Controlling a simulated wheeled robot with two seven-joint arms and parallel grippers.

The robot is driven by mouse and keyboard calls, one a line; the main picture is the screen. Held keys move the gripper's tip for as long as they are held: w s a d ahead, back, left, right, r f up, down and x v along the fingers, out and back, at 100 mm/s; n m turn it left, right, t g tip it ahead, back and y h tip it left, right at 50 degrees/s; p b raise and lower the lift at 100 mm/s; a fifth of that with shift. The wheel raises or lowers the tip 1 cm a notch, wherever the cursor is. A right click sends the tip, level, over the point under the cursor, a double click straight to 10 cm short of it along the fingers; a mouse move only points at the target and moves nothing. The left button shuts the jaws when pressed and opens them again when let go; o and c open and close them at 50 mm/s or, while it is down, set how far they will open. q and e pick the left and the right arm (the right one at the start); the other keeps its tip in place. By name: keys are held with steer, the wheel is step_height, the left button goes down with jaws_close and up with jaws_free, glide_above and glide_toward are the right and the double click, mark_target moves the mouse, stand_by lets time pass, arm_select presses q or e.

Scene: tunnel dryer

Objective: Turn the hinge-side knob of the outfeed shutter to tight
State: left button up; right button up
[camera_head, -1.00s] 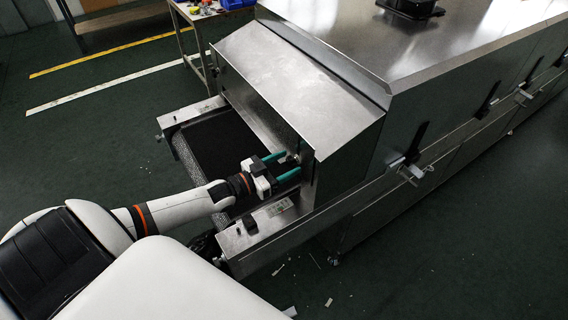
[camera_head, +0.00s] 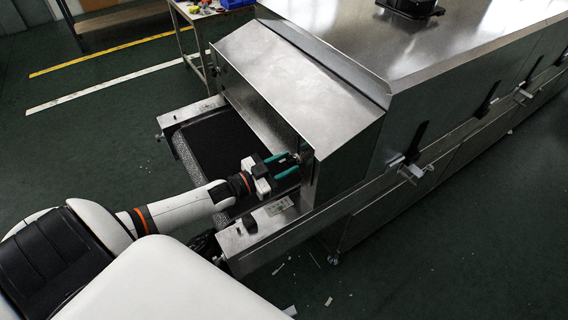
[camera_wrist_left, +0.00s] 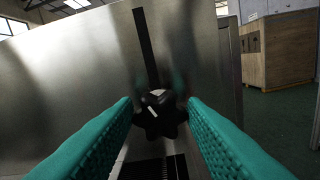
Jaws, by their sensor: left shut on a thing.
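The knob (camera_wrist_left: 160,114) is black and lobed, with a short white mark tilted to the upper left. It sits in front of a steel plate (camera_wrist_left: 90,70) at the lower end of a dark vertical slot (camera_wrist_left: 147,45). My left gripper (camera_head: 287,165) reaches under the dryer's end hood, near the hood's near side. Its two green fingers (camera_wrist_left: 160,118) stand on either side of the knob and are shut on it. In the head view the knob is mostly hidden by the fingers and hood. My right gripper is in neither view.
The steel end hood (camera_head: 290,85) overhangs the dark conveyor belt (camera_head: 215,145). A side rail (camera_head: 262,228) runs close below my left wrist. A small table (camera_head: 200,12) stands behind. Wooden crates (camera_wrist_left: 277,50) stand beyond the plate.

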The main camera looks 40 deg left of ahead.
arm_select(q)
steer(key=m, duration=0.2)
steer(key=shift+m, duration=0.4)
steer(key=m, duration=0.3)
steer(key=shift+d+f+m+b, duration=0.1)
steer(key=shift+f+m+b, duration=0.05)
steer(key=shift+m+b, duration=0.2)
steer(key=m+b, duration=0.1)
steer(key=m, duration=0.4)
steer(key=shift+s+f+m+b, duration=0.1)
steer(key=shift+m+b, duration=0.15)
steer(key=shift+b, duration=0.1)
steer(key=m+b, duration=0.2)
steer(key=m, duration=0.3)
steer(key=shift+f+b, duration=0.2)
steer(key=shift+b, duration=0.15)
steer(key=m+b, duration=0.3)
steer(key=m, duration=0.2)
steer(key=shift+m, duration=0.5)
steer(key=o, duration=1)
steer(key=shift+c, duration=0.2)
